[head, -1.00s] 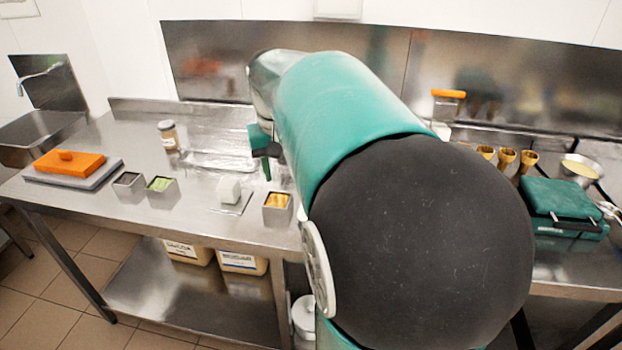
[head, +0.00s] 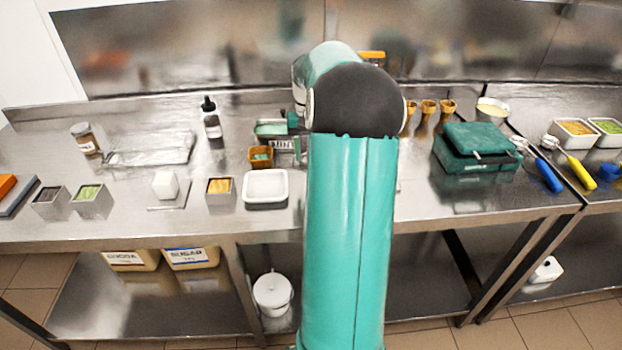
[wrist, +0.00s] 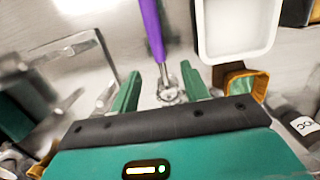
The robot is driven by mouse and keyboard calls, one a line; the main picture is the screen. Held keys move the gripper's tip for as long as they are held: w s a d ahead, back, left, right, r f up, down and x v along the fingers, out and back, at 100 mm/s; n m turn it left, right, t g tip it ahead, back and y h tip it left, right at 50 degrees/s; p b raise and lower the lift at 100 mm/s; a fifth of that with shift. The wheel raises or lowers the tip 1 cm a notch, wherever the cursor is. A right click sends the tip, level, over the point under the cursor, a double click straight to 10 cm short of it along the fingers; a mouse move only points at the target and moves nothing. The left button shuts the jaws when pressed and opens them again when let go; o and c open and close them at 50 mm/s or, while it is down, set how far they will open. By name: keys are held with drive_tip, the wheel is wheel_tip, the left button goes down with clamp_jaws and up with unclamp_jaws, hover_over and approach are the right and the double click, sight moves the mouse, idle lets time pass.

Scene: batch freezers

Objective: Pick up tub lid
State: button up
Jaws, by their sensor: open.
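A white, shallow, rectangular piece with a raised rim (head: 265,203) lies near the front of the steel counter, left of my arm. It also shows at the top of the wrist view (wrist: 237,50). It may be the tub lid or an open tub; I cannot tell which. My gripper (wrist: 160,70) is open, with its two green fingers apart. A purple-handled tool (wrist: 151,28) with a metal end shows in the gap between the fingers; I cannot tell whether they touch it. The white piece is outside the right finger. In the head view my arm hides much of the gripper area.
A brown container (head: 261,164) stands just behind the white piece. A green case (head: 474,165) stands right. A white lidded bucket (head: 272,300) sits on the lower shelf.

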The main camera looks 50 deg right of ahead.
drive_tip(key=f, duration=0.4)
drive_tip(key=s+f, duration=0.1)
drive_tip(key=f, duration=0.2)
drive_tip(key=shift+a, duration=0.4)
clamp_jaws()
